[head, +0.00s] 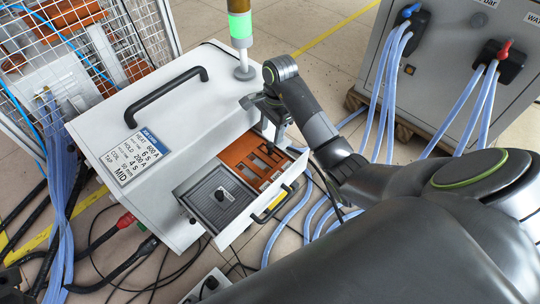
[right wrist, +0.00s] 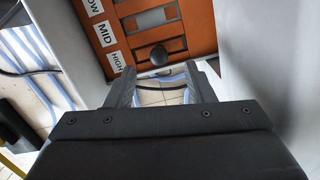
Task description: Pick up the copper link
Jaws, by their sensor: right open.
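The white induction heater (head: 150,108) has an open drawer at its front right with an orange panel (head: 240,152) inside. In the right wrist view the panel (right wrist: 192,35) carries LOW, MID and HIGH labels, a grey slot and a dark round knob (right wrist: 158,56) near HIGH. I cannot clearly tell the copper link apart from the panel; the knob may belong to it. My right gripper (head: 274,128) is over the panel's far right end and hides part of it. In the right wrist view its fingers (right wrist: 162,88) are apart and empty, with the knob beyond them.
A dark cover with a knob (head: 220,195) fills the drawer's near left part. A light tower (head: 240,28) and a black handle (head: 165,92) stand on the heater's top. A grey cabinet (head: 455,75) with blue hoses is at right; cables lie on the floor.

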